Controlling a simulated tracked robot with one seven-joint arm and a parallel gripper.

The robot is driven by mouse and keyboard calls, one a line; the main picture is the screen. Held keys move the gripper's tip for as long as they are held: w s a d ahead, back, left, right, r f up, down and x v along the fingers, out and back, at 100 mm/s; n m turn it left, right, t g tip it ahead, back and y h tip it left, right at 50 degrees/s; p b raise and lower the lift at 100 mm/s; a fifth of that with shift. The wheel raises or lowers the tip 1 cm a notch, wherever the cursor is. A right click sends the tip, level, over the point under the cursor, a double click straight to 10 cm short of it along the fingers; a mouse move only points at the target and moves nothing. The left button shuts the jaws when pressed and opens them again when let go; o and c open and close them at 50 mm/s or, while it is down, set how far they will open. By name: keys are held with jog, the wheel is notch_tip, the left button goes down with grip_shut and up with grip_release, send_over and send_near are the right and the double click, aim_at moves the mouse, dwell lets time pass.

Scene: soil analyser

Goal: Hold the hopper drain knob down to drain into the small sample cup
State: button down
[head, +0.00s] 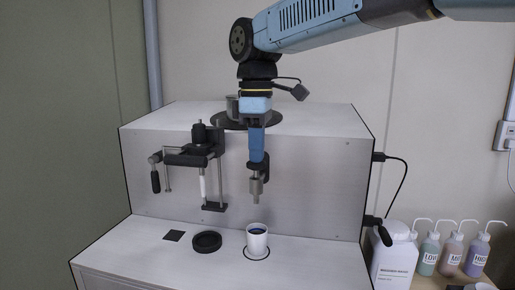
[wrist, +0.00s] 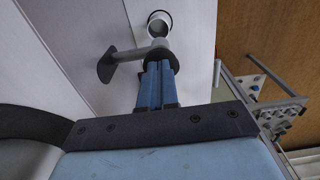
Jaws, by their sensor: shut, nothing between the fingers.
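My gripper (head: 257,158) points straight down in front of the analyser's front panel, its blue fingers closed together with nothing between them. The fingertips (wrist: 158,66) are at the dark round drain knob (wrist: 174,62) and appear to touch its top. Below the knob is the grey drain spout (head: 256,187), joined to the panel by a short pipe (wrist: 132,53). The small white sample cup (head: 257,245) stands upright under the spout, inside a marked circle on the ledge, with dark contents visible. Its rim also shows in the wrist view (wrist: 150,30). The hopper (head: 222,120) is partly hidden by my arm.
A clamp-like press with a handle (head: 155,180) stands left of the spout. A white jug (head: 394,260) and several labelled wash bottles (head: 429,256) stand at the right.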

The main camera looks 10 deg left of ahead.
jog(key=shift+s+d+f, duration=0.1)
jog(key=shift+s+f, duration=0.05)
jog(key=shift+f, duration=1.15)
dwell(2.4)
jog(key=shift+r, duration=0.7)
notch_tip(320, 180, up, 14)
dwell(0.5)
